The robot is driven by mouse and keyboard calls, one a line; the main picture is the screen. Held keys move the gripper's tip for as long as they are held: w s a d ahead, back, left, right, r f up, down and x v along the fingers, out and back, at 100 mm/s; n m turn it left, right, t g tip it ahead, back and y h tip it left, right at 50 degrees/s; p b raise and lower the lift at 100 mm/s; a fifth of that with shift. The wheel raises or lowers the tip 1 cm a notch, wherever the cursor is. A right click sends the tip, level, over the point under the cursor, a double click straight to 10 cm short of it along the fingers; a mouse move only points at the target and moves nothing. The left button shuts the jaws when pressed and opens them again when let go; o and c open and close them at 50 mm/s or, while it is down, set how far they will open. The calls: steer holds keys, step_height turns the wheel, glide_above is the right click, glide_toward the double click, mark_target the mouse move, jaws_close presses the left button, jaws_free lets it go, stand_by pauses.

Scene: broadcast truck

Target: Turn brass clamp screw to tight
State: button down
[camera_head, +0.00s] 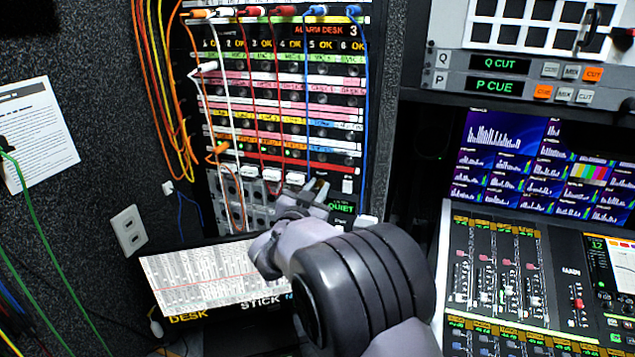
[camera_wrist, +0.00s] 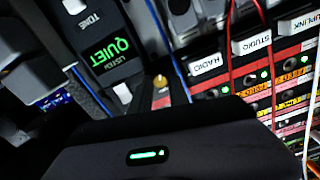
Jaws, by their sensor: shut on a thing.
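A small brass knob, which looks like the brass clamp screw (camera_wrist: 160,81), shows in the wrist view just past the edge of my gripper's dark housing. It sits between the green QUIET display and the RADIO label. In the head view my gripper (camera_head: 313,191) reaches to the lower right of the patch rack, beside the QUIET display, and hides the screw. My gripper is shut on the screw, though its fingertips are mostly hidden in the wrist view. I cannot tell how far the screw is turned.
The patch rack (camera_head: 280,85) has several coloured cords hanging down its front, close to my gripper. The QUIET display (camera_wrist: 113,50) is beside the screw. A printed desk strip sheet (camera_head: 195,278) lies below. A mixing console (camera_head: 500,275) and screens are at right.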

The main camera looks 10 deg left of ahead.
steer(key=n+p, duration=0.3)
steer(key=n, duration=0.2)
steer(key=shift+n, duration=0.3)
stand_by(0.4)
steer(key=c, duration=1.3)
jaws_free()
steer(key=shift+o, duration=0.2)
steer(key=s+a, duration=0.2)
steer(key=s, duration=1.5)
steer(key=shift+s+a, duration=0.15)
steer(key=shift+a, duration=0.05)
